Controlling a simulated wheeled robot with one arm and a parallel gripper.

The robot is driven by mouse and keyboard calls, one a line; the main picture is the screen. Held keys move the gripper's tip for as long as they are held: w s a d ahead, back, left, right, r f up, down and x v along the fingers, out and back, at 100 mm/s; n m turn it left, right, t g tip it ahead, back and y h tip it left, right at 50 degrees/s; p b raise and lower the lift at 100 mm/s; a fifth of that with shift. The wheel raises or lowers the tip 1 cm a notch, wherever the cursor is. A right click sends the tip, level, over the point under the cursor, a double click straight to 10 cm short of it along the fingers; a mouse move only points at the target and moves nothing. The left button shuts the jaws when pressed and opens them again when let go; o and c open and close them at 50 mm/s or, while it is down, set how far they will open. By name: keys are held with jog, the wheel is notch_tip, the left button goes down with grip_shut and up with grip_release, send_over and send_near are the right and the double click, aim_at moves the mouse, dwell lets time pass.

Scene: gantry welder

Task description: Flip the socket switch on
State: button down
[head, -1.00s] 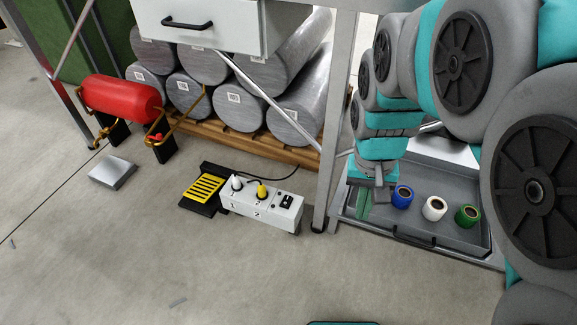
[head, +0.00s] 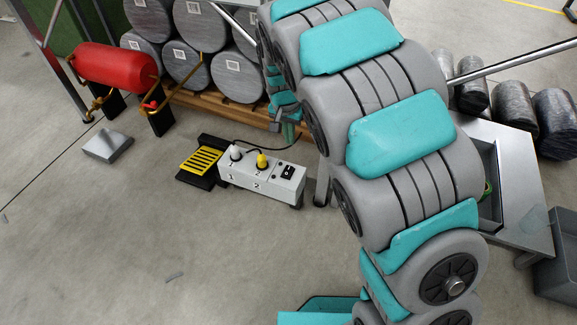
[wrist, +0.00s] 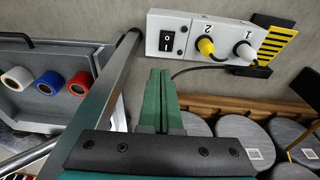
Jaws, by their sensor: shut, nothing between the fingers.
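The white socket box (head: 240,180) lies on the floor with sockets marked 1 and 2, a white plug (head: 236,153), a yellow plug (head: 262,161) and a black rocker switch (head: 288,172) at its right end. I cannot tell which way the rocker is tilted. My gripper (wrist: 159,72) has its green fingers together and empty, apart from the box. In the head view my gripper (head: 290,130) is small, above and behind the switch end.
A table leg (wrist: 110,85) stands close beside the box and my gripper. A yellow-black pedal (head: 202,163) is left of the box. Wrapped cylinders (head: 185,66) on a wooden pallet (head: 225,108) lie behind. A grey drawer (wrist: 50,105) with tape rolls is beside the leg. Floor in front is clear.

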aim_at(289, 168)
jog(key=shift+w+a+f, duration=0.35)
jog(key=shift+a+f, duration=0.15)
jog(key=shift+a, duration=0.1)
jog(key=shift+f, duration=0.1)
jog(key=f, duration=0.4)
jog(key=w+f+b, duration=0.1)
jog(key=f, duration=0.4)
jog(key=w+f+b, duration=0.1)
jog(key=f, duration=0.3)
jog(key=shift+d+f, duration=0.35)
jog(key=shift+d, duration=0.05)
